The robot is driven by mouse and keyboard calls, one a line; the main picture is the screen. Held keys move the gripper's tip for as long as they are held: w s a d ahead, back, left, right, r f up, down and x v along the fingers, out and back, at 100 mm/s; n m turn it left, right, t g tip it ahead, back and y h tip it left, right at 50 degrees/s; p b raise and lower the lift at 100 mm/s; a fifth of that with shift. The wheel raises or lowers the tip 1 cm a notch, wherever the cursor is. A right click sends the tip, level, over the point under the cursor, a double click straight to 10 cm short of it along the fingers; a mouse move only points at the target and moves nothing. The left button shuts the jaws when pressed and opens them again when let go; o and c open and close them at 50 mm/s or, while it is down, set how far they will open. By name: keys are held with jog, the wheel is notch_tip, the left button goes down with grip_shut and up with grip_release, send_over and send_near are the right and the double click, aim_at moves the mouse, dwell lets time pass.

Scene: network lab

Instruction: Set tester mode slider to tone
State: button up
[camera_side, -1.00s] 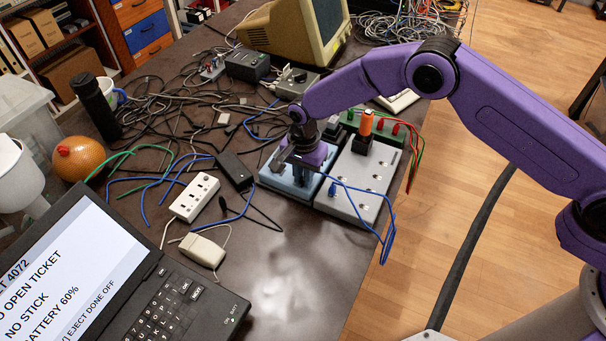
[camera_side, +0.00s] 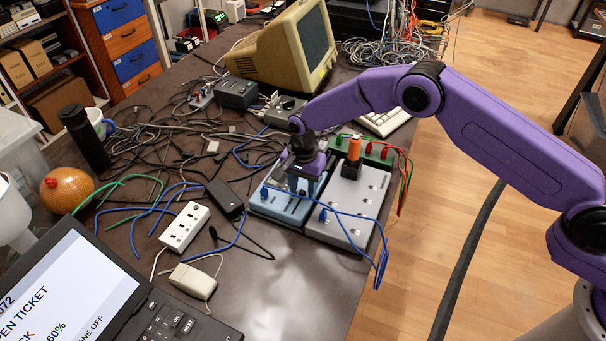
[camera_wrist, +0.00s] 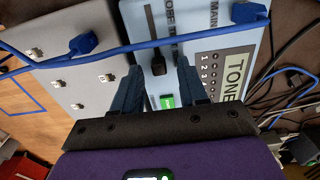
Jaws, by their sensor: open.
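The tester is a light-blue box (camera_side: 286,209) on the table, lying under my gripper (camera_side: 301,186) in the side view. In the wrist view its face (camera_wrist: 212,28) shows printed OFF and MAIN labels, partly cut off, and a display (camera_wrist: 234,72) reading TONE. A black slider knob (camera_wrist: 158,72) sits at the near end of a dark slot, with a small green patch (camera_wrist: 166,101) below it. My gripper (camera_wrist: 160,82) is open, one finger on each side of the knob. Whether the fingers touch it cannot be told.
A blue cable runs across the tester from a blue plug (camera_wrist: 250,12). A grey panel (camera_side: 346,215) stands beside it, with another blue plug (camera_wrist: 82,43) and an orange-topped block (camera_side: 353,155). A black adapter (camera_side: 225,199) and power strip (camera_side: 185,227) lie to the left.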

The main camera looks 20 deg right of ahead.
aim_at(303, 190)
notch_tip(303, 190, up, 17)
jog(key=shift+r, duration=0.2)
dwell(0.3)
dwell(0.4)
jog(key=s+d+r+n, duration=0.4)
jog(key=s+d+n, duration=0.1)
jog(key=s, duration=0.3)
jog(key=s+d+r+n, duration=0.4)
jog(key=s+n, duration=0.2)
jog(key=s, duration=0.3)
jog(key=s+d+f+n, duration=0.1)
jog(key=s+d+n, duration=0.9)
jog(key=s+d, duration=0.8)
jog(key=s, duration=0.3)
jog(key=shift+d+f+n, duration=0.15)
jog(key=shift+f+n, duration=0.1)
jog(key=shift+n, duration=0.05)
